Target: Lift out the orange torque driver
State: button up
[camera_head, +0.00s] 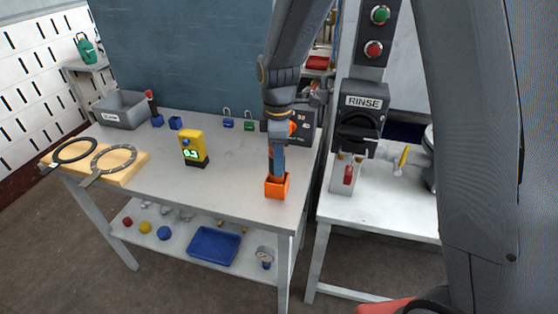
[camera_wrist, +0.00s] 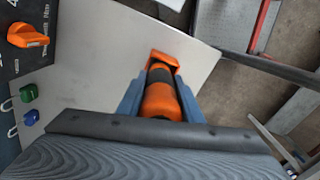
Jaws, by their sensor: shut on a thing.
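The orange torque driver (camera_wrist: 160,97), with a dark band around it, is between the two blue fingers of my gripper (camera_wrist: 161,82) in the wrist view. My gripper is shut on it, one finger on each side. Its far end is at the mouth of a square orange holder (camera_wrist: 162,57); I cannot tell how deep it sits. In the head view my gripper (camera_head: 278,165) points straight down over the orange holder (camera_head: 277,188), near the table's front right corner. The driver is mostly hidden there behind the fingers.
The grey table (camera_head: 235,185) is clear around the holder. A yellow meter (camera_head: 193,148) stands to the left, and a dark dial panel (camera_head: 302,122) stands behind. Blue and green padlocks (camera_head: 249,125) are at the back. The RINSE switch box (camera_head: 360,118) is to the right.

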jog(key=shift+c, duration=1.4)
jog(key=shift+r+p, duration=2.8)
jog(key=shift+r, duration=1)
